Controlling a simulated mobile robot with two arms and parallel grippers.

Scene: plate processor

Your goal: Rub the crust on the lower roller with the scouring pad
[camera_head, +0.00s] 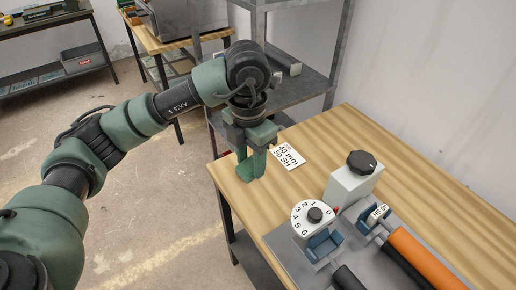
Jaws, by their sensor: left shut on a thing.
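My left gripper (253,160) points down over the far left part of the wooden table. It is shut on a small green thing that looks like the scouring pad (243,171); its colour is close to that of the fingers, so its outline is hard to make out. The plate processor stands to the right, apart from the gripper. An orange roller (425,258) and a black roller (348,280) show on it, both cut off by the bottom edge. I cannot tell which is the lower roller, and no crust is visible. My right gripper is not in view.
A white card (288,156) reading "40 mm 50 SH" lies by the gripper. A numbered dial (314,217), a white block with a black knob (360,163) and blue brackets (324,244) stand around the rollers. A grey shelf (300,85) is behind. The far right tabletop is clear.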

